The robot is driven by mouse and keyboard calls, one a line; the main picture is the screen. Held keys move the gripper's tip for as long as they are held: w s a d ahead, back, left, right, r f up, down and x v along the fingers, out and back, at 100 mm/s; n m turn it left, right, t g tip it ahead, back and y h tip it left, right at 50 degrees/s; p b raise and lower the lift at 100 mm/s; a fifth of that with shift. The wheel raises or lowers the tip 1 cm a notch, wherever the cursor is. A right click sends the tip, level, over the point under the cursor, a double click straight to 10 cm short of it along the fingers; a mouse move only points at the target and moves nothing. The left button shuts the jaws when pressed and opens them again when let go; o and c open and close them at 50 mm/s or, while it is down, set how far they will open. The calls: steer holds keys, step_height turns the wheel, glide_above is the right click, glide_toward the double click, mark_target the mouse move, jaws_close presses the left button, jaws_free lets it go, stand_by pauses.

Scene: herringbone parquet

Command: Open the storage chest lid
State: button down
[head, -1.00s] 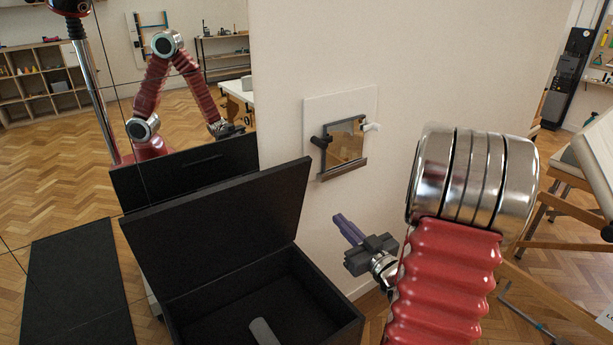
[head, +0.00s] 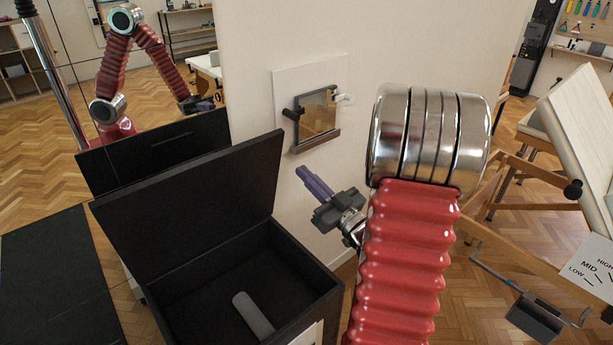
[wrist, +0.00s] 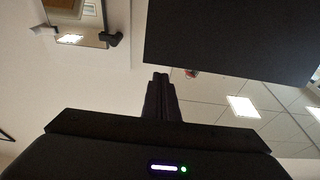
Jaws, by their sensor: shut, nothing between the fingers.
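The black storage chest (head: 300,291) stands at the lower middle of the head view. Its lid (head: 190,205) is raised and leans back to the left, so the inside shows. A grey cylinder (head: 253,315) lies on the chest floor. My gripper (head: 312,180) is shut and empty, to the right of the lid and above the chest's right rear side, apart from both. In the wrist view my gripper (wrist: 160,78) points up the picture, with the dark lid (wrist: 230,40) at upper right.
A pale wall panel with a small framed mirror (head: 318,113) is close behind my gripper. A large mirror at left reflects my arm and the lid. At right stand a tilted wooden board (head: 580,130) on a frame and a sign (head: 594,266) reading HIGH, MID, LOW.

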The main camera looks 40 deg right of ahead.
mark_target(272, 139)
steer(key=x, duration=1.1)
steer(key=shift+w, duration=0.4)
steer(key=shift+r, duration=0.1)
steer(key=shift+x, duration=1.65)
steer(key=shift+r, duration=0.15)
steer(key=shift+s, duration=0.15)
steer(key=shift+s+f, duration=0.2)
steer(key=shift+s, duration=0.4)
steer(key=r+v, duration=0.1)
steer(key=v, duration=1.1)
steer(key=shift+s, duration=0.45)
